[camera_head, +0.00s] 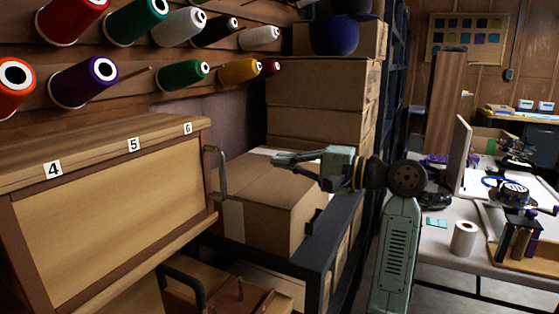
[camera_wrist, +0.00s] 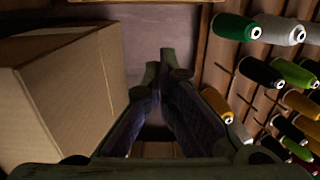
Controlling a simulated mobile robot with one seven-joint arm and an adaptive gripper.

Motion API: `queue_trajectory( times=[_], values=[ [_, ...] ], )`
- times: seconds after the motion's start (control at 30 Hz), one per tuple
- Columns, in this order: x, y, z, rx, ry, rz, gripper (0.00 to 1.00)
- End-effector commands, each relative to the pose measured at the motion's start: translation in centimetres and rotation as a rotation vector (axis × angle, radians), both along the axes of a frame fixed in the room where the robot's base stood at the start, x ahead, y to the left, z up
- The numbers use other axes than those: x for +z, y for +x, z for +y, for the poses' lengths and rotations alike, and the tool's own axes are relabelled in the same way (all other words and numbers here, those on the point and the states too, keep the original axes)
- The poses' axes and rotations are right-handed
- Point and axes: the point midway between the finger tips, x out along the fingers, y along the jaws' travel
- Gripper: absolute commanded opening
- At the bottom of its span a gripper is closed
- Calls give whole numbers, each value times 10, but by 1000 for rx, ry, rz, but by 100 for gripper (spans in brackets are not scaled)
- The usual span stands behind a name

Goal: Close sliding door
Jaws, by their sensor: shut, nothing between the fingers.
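A wooden cabinet (camera_head: 100,140) with labels 4, 5 and 6 stands at the left in the head view. Its front holds a light-wood panel (camera_head: 110,222), which looks like the sliding door. An upright metal handle (camera_head: 217,173) sticks out at the panel's right end. My gripper (camera_head: 280,158) is to the right of the handle, apart from it, in front of or above a cardboard box. Its fingers are shut and empty; they also show in the wrist view (camera_wrist: 160,70). The handle cannot be made out in the wrist view.
Cardboard boxes (camera_head: 262,190) fill the dark shelf (camera_head: 335,238) right of the cabinet; one box is at the left in the wrist view (camera_wrist: 65,95). Thread spools (camera_head: 182,75) stick out from the wall above. A black handle (camera_head: 184,284) is below the cabinet. A worktable (camera_head: 450,262) stands right.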

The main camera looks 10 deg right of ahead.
Motion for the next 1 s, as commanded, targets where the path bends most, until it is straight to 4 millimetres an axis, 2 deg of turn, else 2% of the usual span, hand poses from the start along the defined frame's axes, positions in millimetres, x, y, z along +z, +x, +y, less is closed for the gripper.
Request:
queue_trajectory(
  times=[0.03, 0.3, 0.5, 0.7, 1.0],
  values=[
    [2, 6, 11, 4, 0, 2, 0],
    [2, 38, 59, 3, -1, 2, 0],
    [1, 19, 79, 0, -1, -2, 0],
    [0, 11, 87, 1, 0, 0, 0],
    [0, 11, 88, 1, 0, 0, 0]
  ],
)
